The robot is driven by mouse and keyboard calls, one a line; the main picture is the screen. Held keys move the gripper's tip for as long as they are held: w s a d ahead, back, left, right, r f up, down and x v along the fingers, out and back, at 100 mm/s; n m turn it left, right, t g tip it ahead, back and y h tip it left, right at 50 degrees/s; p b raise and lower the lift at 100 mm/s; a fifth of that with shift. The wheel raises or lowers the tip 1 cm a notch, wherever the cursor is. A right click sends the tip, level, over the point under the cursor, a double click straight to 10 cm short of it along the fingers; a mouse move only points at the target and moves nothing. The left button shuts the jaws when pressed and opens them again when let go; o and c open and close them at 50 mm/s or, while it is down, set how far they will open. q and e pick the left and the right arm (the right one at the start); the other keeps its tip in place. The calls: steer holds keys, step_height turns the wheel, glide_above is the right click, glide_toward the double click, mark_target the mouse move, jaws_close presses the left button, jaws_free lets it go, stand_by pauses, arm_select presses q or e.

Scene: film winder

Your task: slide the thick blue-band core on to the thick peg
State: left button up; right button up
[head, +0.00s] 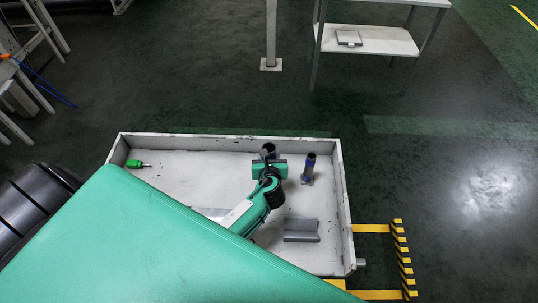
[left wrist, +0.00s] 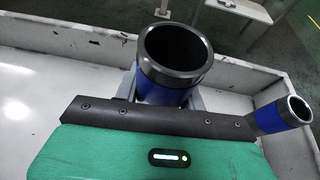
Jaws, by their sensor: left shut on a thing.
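The thick blue-band core (head: 268,148) is a short tube with a dark metal rim, in the far part of the white tray. In the left wrist view the core (left wrist: 168,88) shows its open end and blue band. My left gripper (head: 269,157) is shut on it, with a grey finger on each side. The core's lower part is hidden behind the gripper body, and I cannot tell whether it touches the tray floor. No thick peg can be made out in either view. My right gripper is not in view.
A thinner blue core (head: 308,168) stands to the right of the gripper, also in the left wrist view (left wrist: 283,113). A grey block (head: 300,230) and a green-handled tool (head: 137,164) lie in the walled tray (head: 342,195). Yellow-black striped bars (head: 403,260) stand outside, at the right.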

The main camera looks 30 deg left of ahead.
arm_select(q)
steer(key=shift+f+b, duration=1)
steer(key=shift+f, duration=0.85)
steer(key=o, duration=1.1)
steer(key=shift+r, duration=0.1)
steer(key=b+v, duration=0.1)
steer(key=v, duration=1.2)
steer(key=shift+s+d+r+b, duration=0.15)
steer(key=shift+s+r+b, duration=0.15)
steer(key=shift+b, duration=0.1)
steer(key=shift+f, duration=0.1)
